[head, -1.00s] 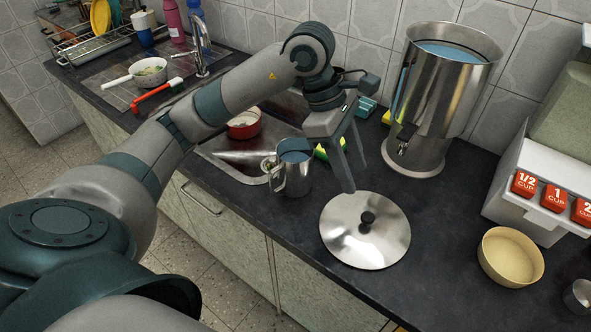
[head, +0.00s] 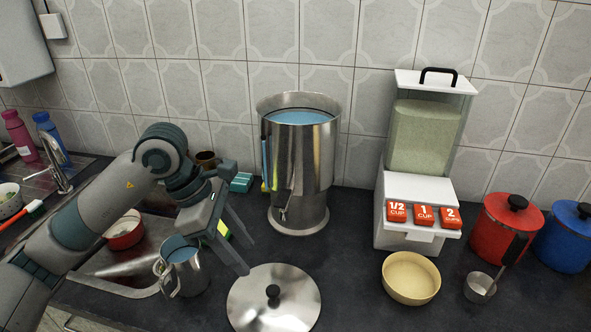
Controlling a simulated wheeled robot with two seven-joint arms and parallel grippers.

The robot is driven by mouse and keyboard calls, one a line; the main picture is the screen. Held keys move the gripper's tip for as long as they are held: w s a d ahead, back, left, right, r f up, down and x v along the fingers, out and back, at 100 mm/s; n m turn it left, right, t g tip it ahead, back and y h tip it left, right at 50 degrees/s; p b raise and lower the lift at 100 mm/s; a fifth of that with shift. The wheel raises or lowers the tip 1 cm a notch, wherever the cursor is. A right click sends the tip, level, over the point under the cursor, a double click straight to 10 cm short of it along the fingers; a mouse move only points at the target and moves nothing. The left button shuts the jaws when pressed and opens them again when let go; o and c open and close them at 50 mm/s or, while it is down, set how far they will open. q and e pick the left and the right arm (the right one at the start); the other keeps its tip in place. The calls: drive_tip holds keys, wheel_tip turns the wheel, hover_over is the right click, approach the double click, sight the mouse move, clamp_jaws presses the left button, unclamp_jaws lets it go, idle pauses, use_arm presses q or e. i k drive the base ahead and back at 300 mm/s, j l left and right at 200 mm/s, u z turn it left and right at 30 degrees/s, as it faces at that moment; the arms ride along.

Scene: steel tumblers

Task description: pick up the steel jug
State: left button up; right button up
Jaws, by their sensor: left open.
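The steel jug (head: 187,276) stands upright on the dark counter at the lower left of the head view, beside the sink edge. It holds blue liquid, and its handle is on the left. My left gripper (head: 250,258) is open and empty to the right of the jug, its fingers pointing down and to the right. The fingertips appear close to the near side of the large urn and the back of the round steel lid (head: 255,303). The gripper body partly overlaps the area just behind the jug. My right gripper is out of view.
A tall steel urn (head: 318,165) of blue liquid stands behind. A grain dispenser (head: 424,190), yellow bowl (head: 410,278), small steel cup (head: 478,288), red canister (head: 498,235) and blue canister (head: 567,240) are on the right.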

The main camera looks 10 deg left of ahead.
sight(183, 271)
drive_tip(key=k+j+z, duration=0.15)
drive_tip(key=j, duration=0.3)
drive_tip(key=k+j+z, duration=0.15)
drive_tip(key=j, duration=0.3)
drive_tip(key=k+j+z, duration=0.15)
drive_tip(key=j, duration=0.25)
drive_tip(key=k+j+z, duration=0.15)
drive_tip(key=j, duration=0.25)
drive_tip(key=k, duration=0.1)
